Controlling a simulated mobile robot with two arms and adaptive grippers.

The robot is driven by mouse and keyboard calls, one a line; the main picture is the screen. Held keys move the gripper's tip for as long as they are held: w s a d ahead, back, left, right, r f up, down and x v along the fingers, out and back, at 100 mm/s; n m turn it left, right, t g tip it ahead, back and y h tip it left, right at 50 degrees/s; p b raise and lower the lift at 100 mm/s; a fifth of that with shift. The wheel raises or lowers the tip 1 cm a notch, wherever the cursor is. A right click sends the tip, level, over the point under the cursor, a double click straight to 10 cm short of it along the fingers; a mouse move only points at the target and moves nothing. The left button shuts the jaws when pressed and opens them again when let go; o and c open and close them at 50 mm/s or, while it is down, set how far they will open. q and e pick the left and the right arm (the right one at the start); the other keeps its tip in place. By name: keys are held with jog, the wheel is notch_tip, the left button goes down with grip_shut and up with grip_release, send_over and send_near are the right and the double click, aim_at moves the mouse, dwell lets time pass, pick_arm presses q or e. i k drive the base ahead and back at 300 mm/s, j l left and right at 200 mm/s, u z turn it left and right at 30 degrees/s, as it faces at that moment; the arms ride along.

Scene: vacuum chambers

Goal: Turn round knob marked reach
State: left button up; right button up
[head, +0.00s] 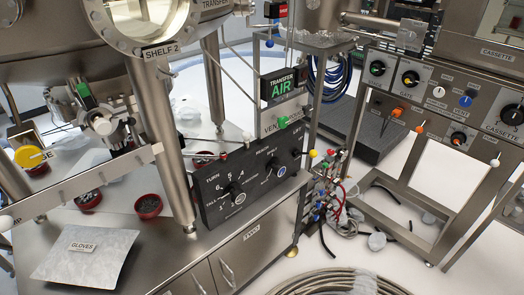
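A black control panel (252,183) stands tilted on the front edge of the steel bench, below the middle of the head view. It carries a large round black knob (237,190) with numbers around it, under a label that seems to read TURN. To its right is a second round knob (278,170) with a blue centre. Small white lettering sits above and left of this second knob, too small to read surely, so I cannot tell for certain which knob is marked reach. Neither of my grippers shows in this view, and nothing covers either knob.
A white GLOVES packet (85,257) lies on the steel bench at the left. A steel leg (167,150) stands left of the panel. Cables and coloured connectors (327,200) hang to its right. Another panel stand (440,110) is farther right. Coiled hose (340,283) lies on the floor.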

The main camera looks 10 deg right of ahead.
aim_at(274, 166)
jog(key=i+l+u, duration=0.1)
jog(key=l, duration=0.3)
jog(key=i+l, duration=0.15)
jog(key=l, duration=0.25)
jog(key=i+l+u, duration=0.15)
jog(key=l, duration=0.3)
